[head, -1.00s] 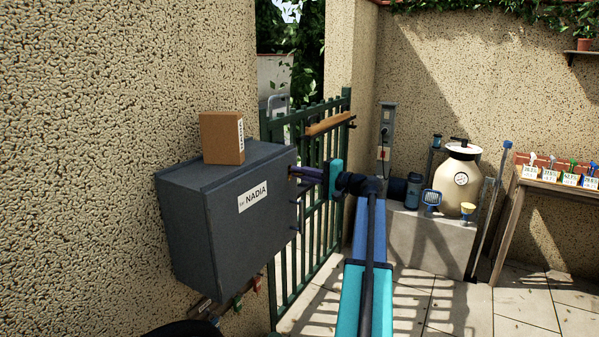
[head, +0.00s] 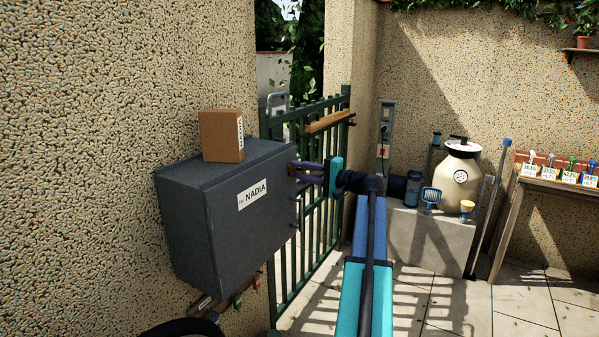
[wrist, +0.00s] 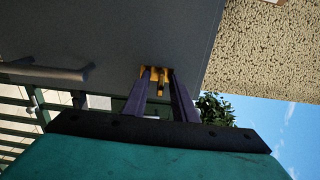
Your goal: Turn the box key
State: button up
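The dark grey box (head: 228,232) with a "for NADIA" label is on the rough wall at left. In the wrist view its side face (wrist: 110,30) fills the top. A small brass-yellow key piece (wrist: 160,87) sticks out of that face. My gripper (wrist: 160,78) points at the face, with its two dark purple fingers on either side of the key. A gap shows between the fingers, and they look open around the key. Contact is hard to tell. In the head view my gripper (head: 293,170) is at the box's right side, and the key is too small to make out clearly.
A cardboard box (head: 221,136) stands on the grey box. A green gate (head: 313,230) stands close behind my gripper. A pump tank (head: 460,178) and a bench are at right. Paved floor is open.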

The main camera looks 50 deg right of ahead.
jog(key=b+v, duration=0.2)
jog(key=v, duration=1.1)
jog(key=shift+s, duration=0.3)
jog(key=shift+f, duration=0.1)
